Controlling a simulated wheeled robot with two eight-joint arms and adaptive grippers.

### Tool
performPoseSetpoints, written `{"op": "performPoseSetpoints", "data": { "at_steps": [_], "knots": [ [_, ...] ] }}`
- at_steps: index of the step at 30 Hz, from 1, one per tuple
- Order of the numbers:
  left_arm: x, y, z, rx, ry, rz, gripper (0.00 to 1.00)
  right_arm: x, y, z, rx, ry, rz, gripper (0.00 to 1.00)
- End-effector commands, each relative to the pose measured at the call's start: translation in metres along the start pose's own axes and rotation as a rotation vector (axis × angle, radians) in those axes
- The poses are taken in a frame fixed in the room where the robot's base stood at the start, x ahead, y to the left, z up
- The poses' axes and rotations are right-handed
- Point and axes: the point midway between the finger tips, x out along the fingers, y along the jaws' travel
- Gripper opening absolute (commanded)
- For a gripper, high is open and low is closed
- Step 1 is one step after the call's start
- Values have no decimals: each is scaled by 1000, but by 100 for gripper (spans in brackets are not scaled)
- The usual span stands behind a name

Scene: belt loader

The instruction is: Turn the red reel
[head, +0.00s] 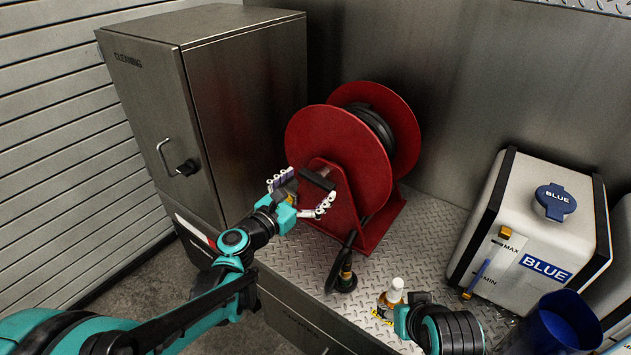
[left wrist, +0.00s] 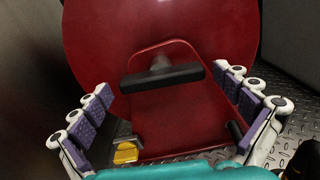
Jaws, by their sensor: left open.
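The red reel (head: 340,150) stands on the diamond-plate deck with black hose wound between its two discs. A black crank handle (head: 317,179) sticks out from its near face. My left gripper (head: 303,196) is open in front of that face, with its fingers on either side of the handle. In the left wrist view the red disc (left wrist: 160,30) fills the background, and the handle (left wrist: 162,78) lies between the spread purple-padded fingers (left wrist: 168,112), not visibly touched.
A steel cabinet (head: 240,110) stands left of the reel. A white tank marked BLUE (head: 545,215) and a blue container (head: 562,325) stand at right.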

Motion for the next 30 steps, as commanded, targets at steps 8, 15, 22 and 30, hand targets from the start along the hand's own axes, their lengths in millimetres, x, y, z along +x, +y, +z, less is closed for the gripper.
{"op": "performPoseSetpoints", "data": {
  "at_steps": [8,15,22,30],
  "knots": [
    [25,0,0,2,1,0,100,5,0,3,0,0,0,51],
    [25,0,0,2,1,0,100,4,0,3,0,0,0,51],
    [25,0,0,2,1,0,39,4,0,3,0,0,0,51],
    [25,0,0,29,1,0,38,4,0,3,0,0,0,51]
  ]
}}
